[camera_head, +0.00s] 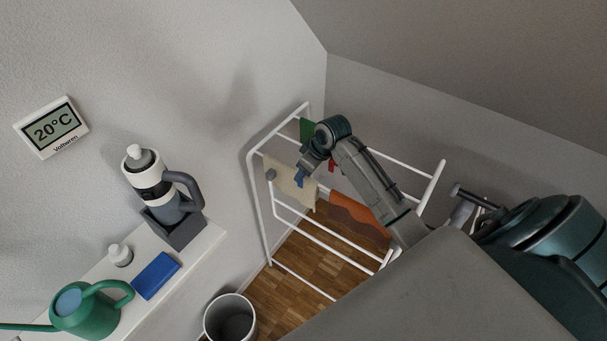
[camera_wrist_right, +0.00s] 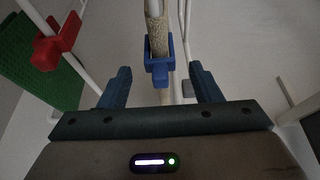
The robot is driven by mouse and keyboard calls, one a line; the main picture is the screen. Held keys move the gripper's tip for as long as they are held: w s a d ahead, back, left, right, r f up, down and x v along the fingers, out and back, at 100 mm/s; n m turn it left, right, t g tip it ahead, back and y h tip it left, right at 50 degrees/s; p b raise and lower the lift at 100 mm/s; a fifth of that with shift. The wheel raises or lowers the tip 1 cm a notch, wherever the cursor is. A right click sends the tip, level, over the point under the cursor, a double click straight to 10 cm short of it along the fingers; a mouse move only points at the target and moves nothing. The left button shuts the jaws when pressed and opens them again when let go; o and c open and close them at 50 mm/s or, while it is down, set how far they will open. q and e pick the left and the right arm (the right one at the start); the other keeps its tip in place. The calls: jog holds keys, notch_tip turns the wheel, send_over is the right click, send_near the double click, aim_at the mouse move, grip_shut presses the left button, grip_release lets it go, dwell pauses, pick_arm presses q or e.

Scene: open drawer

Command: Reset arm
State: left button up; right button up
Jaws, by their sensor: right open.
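My right arm reaches over a white drying rack (camera_head: 254,200) in the head view. My right gripper (camera_head: 304,170) is at the rack's upper part, close to a blue clip (camera_head: 299,181). In the right wrist view my right gripper (camera_wrist_right: 163,78) is open, with its two fingers spread. The blue clip (camera_wrist_right: 160,70) shows between and beyond the fingers, at the edge of a beige cloth (camera_wrist_right: 158,35); the fingers do not close on it. My left gripper is not in view.
The beige cloth (camera_head: 285,181), an orange-brown cloth (camera_head: 358,218) and a green cloth (camera_head: 306,130) hang on the rack. A red clip (camera_head: 332,165) sits near my wrist. A grey bin (camera_head: 229,316) stands on the floor; a shelf (camera_head: 208,238) holds several items at left.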

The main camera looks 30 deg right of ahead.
jog(key=b+v, duration=0.1)
jog(key=v, duration=0.6)
jog(key=s+a+f+m, duration=0.1)
jog(key=s+a+f, duration=0.3)
jog(key=s, duration=0.3)
jog(key=s+a+f, duration=0.3)
jog(key=s+f, duration=0.1)
jog(key=s, duration=0.3)
jog(key=s+a+m+h, duration=0.2)
jog(key=s+a, duration=0.1)
jog(key=s, duration=1.2)
notch_tip(320, 180, down, 34)
jog(key=d+g+b, duration=0.2)
jog(key=d+b, duration=0.1)
jog(key=s+f+m+b, duration=0.1)
jog(key=s+f+b, duration=0.1)
jog(key=s+f, duration=1.7)
jog(key=shift+s+d+f+g+b, duration=0.15)
jog(key=shift+d+f+g+b, duration=0.2)
jog(key=shift+f, duration=0.4)
